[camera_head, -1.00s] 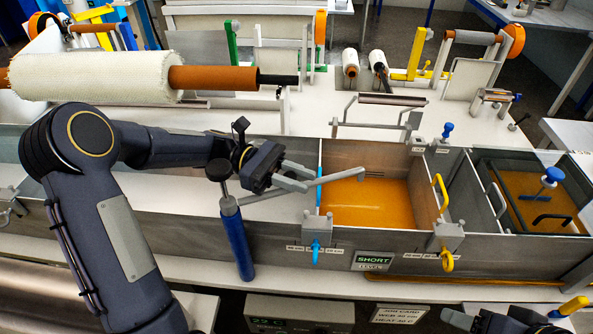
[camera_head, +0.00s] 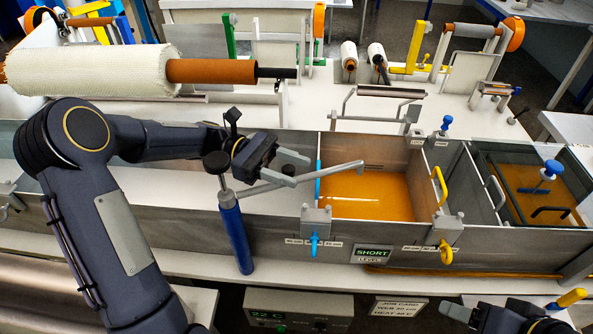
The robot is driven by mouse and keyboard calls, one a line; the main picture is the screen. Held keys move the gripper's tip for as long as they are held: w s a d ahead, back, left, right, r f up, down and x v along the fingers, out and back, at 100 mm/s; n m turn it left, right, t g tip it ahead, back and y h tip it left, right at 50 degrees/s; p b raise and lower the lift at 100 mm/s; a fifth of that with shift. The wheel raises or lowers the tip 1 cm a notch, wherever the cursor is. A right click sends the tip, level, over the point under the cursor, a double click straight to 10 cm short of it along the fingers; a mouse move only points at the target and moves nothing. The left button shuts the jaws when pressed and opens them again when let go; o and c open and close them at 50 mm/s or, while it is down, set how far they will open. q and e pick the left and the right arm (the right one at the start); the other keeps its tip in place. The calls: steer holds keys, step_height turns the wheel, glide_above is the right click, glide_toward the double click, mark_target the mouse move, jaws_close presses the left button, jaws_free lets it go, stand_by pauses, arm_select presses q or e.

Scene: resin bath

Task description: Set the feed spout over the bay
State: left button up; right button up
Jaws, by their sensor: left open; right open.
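The feed spout is a grey arm (camera_head: 325,172) on a blue post (camera_head: 236,236) with a dark knob on top. The spout's arm points right, and its tip appears above the left part of the bay. The bay (camera_head: 385,208) holds orange resin between a blue-handled gate (camera_head: 314,222) and a yellow-handled gate (camera_head: 443,232). My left gripper (camera_head: 297,165) is open, with its fingers just behind and above the spout arm; whether they touch it I cannot tell. My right gripper (camera_head: 538,312) is at the bottom right, partly cut off, away from the bay.
A white fabric roll (camera_head: 90,72) on an orange core lies behind my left arm. A roller bracket (camera_head: 385,93) stands behind the bay. A darker tank (camera_head: 520,180) with a blue-knobbed tool (camera_head: 549,172) is to the right.

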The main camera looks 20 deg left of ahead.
arm_select(q)
steer(key=w+a+b, duration=0.1)
steer(key=a, duration=0.5)
steer(key=shift+a, duration=0.15)
steer(key=shift+w, duration=0.1)
